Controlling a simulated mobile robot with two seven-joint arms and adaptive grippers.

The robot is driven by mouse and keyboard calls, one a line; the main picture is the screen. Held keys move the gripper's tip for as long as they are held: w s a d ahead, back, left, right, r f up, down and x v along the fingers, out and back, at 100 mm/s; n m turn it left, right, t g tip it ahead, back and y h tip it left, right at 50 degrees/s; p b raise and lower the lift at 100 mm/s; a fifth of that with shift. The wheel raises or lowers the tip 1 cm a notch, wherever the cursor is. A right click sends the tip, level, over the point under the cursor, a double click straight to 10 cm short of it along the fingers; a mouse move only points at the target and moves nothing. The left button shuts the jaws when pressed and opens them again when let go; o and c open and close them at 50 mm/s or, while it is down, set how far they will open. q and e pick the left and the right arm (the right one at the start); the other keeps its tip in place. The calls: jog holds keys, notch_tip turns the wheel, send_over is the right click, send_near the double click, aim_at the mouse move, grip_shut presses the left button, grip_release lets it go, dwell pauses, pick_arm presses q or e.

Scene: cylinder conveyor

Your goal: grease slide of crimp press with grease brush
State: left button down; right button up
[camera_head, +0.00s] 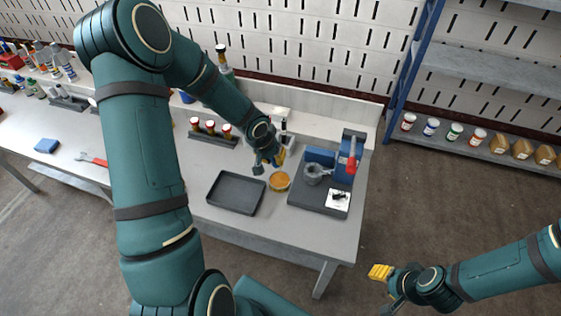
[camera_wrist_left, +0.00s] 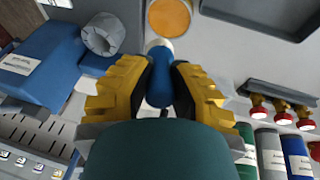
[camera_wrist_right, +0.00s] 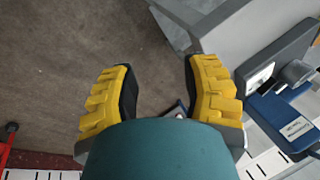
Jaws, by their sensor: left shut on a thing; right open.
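My left gripper (camera_head: 272,160) is shut on the blue handle of the grease brush (camera_wrist_left: 159,78), just behind the grease tin. The brush's pale end points toward the round tin of amber grease (camera_head: 279,181); I cannot tell whether they touch. The tin also shows at the top of the left wrist view (camera_wrist_left: 170,16). The crimp press (camera_head: 319,157), with a blue body, red lever and grey ring-shaped part, stands to the right on a dark base. I cannot clearly pick out its slide. My right gripper (camera_head: 381,274) is open and empty over the floor, right of the table.
A black tray (camera_head: 236,192) lies left of the tin. A blue box (camera_head: 47,146) and red wrench (camera_head: 93,160) lie far left. A blue shelf unit (camera_head: 480,149) stands at right.

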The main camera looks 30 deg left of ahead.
aim_at(275, 168)
pick_arm(q)
jog(key=shift+w+d, duration=0.1)
jog(key=shift+w, duration=0.2)
jog(key=shift+f, duration=0.15)
jog(key=shift+f+b, duration=2.55)
jog(key=shift+f, duration=0.35)
pick_arm(e)
jog(key=shift+g, duration=0.3)
jog(key=shift+s+d+f, duration=0.1)
jog(key=shift+s+f, duration=0.15)
jog(key=shift+f, duration=0.55)
jog(key=shift+s+d+f, duration=0.1)
jog(key=shift+s+f, duration=0.15)
jog(key=shift+f, duration=0.6)
jog(key=shift+s+f, duration=0.25)
jog(key=shift+f, duration=0.55)
pick_arm(q)
jog(key=shift+s+f+b, duration=0.1)
jog(key=shift+f+b, duration=0.55)
pick_arm(e)
jog(key=shift+f, duration=0.7)
pick_arm(q)
jog(key=shift+r+p, duration=2.9)
jog(key=shift+r, duration=0.7)
pick_arm(e)
notch_tip(275, 168, up, 6)
jog(key=shift+f, duration=0.1)
